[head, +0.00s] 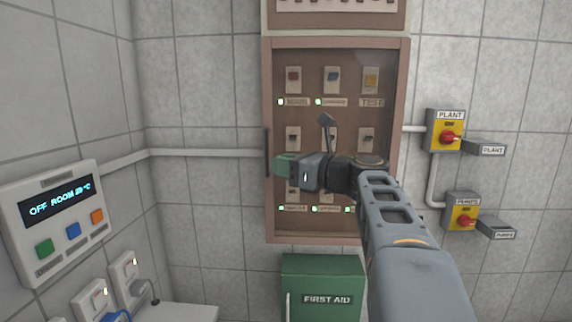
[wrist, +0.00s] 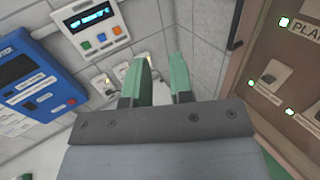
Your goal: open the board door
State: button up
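The board door (head: 335,240) is a brown-framed panel with a see-through front, and it looks shut on the wall. Switches and green lamps show behind it. Its dark upright handle (head: 267,150) is on the left edge of the frame. In the wrist view the handle (wrist: 238,28) is at the upper right, beside the door frame (wrist: 242,65). My gripper (head: 283,165) is in front of the lower left of the board, near the handle. In the wrist view its two green fingers (wrist: 163,80) stand apart with nothing between them. My arm hides part of the board.
A green first aid box (head: 322,275) is below the board. Yellow isolators (head: 445,130) with red knobs are on the right wall. A white controller (head: 55,220) and sockets (head: 95,300) are at left. A blue device (wrist: 38,85) shows in the wrist view.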

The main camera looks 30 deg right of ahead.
grip_shut()
jog(key=shift+c, duration=2)
grip_release()
jog(key=o, duration=0.4)
jog(key=shift+s+d, duration=0.1)
jog(key=b+v, duration=0.2)
jog(key=v, duration=1.1)
jog(key=shift+s+b, duration=0.3)
jog(key=shift+b, duration=0.05)
